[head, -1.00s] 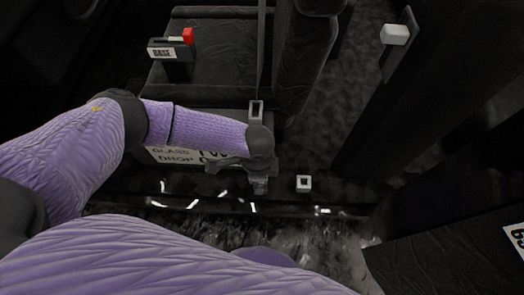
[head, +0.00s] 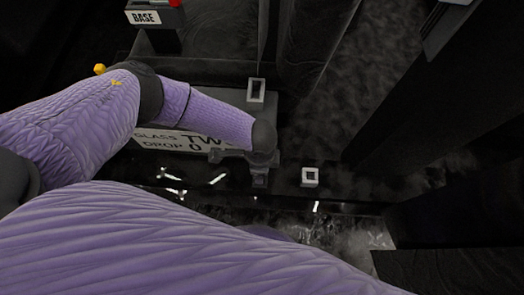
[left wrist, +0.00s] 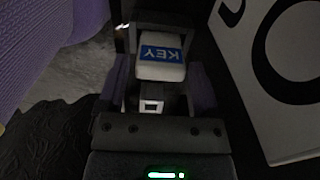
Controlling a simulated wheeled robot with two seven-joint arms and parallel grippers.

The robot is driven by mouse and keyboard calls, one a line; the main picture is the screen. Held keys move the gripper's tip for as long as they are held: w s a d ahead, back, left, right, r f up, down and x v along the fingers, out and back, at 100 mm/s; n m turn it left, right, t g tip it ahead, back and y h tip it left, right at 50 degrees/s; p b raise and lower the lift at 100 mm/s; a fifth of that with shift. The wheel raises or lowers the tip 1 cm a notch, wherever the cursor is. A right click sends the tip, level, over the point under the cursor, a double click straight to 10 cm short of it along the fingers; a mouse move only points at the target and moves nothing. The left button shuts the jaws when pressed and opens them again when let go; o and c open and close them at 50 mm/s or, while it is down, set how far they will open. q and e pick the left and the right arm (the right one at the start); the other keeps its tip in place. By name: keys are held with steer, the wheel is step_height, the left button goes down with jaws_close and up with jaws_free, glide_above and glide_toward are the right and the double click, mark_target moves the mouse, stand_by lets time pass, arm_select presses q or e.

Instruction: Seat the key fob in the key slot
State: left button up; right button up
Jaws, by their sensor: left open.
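My left gripper (head: 259,178) is open and points down beside the sign in the head view. In the left wrist view the fob lies ahead of the spread fingers (left wrist: 160,88); I cannot tell whether they touch it. I cannot make out the fob in the head view. A pale square frame (head: 310,176), possibly the key slot, sits right of my gripper. A small bright frame (left wrist: 152,106) shows below the fob. My right gripper is not in view.
A BASE-labelled box (head: 146,17) with a red part is at the top left. Dark panels bound the right side.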

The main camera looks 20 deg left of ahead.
arm_select(q)
step_height(320, 180, down, 2)
steer(key=shift+r, duration=0.35)
steer(key=c, duration=1)
